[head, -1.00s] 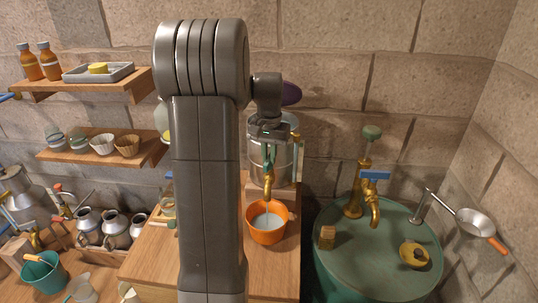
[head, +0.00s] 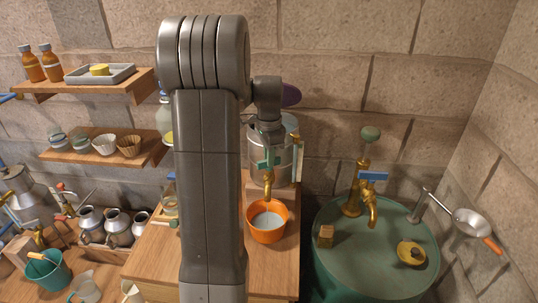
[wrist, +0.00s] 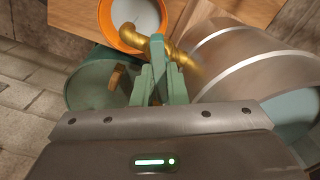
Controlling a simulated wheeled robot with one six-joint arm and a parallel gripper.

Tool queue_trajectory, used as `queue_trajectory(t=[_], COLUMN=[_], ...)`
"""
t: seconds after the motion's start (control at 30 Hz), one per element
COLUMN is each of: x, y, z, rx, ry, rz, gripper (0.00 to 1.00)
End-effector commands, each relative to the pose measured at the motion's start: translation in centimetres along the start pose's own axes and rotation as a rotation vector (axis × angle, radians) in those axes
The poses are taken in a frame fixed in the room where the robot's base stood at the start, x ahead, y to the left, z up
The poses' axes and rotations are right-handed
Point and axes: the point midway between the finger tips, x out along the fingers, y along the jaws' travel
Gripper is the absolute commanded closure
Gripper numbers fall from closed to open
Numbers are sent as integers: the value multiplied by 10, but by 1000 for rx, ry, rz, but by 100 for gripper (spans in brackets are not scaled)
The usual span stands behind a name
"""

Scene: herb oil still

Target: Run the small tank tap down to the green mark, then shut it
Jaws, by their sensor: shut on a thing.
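The small metal tank (head: 286,167) stands on a wooden block at the back of the bench. Its brass tap (head: 268,186) points down over an orange bowl (head: 281,231) holding pale liquid. No stream shows clearly between spout and bowl now. My gripper (head: 267,161) is at the top of the tap, shut on its handle, which the fingers mostly hide. In the wrist view the green fingers (wrist: 158,80) are closed together against the brass tap (wrist: 143,40). A thin upright gauge (head: 298,160) shows on the tank's right side; its level and green mark are too small to make out.
A large green drum (head: 335,262) with another brass tap (head: 371,205) stands to the right, with a wooden block and yellow dish on top. A strainer (head: 472,223) sticks out beyond it. Shelves (head: 100,150) and metal jugs (head: 90,220) are at left.

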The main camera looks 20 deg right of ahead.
Motion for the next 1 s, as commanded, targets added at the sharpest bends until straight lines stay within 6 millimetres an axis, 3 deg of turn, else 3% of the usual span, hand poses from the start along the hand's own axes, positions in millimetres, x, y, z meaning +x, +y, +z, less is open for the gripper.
queue_trajectory(t=[0.5,1.0], x=[-1,-1], y=[0,-1], z=[-1,-1], rx=[408,536], ry=[2,2], rz=[-2,-3], gripper=[100,100])
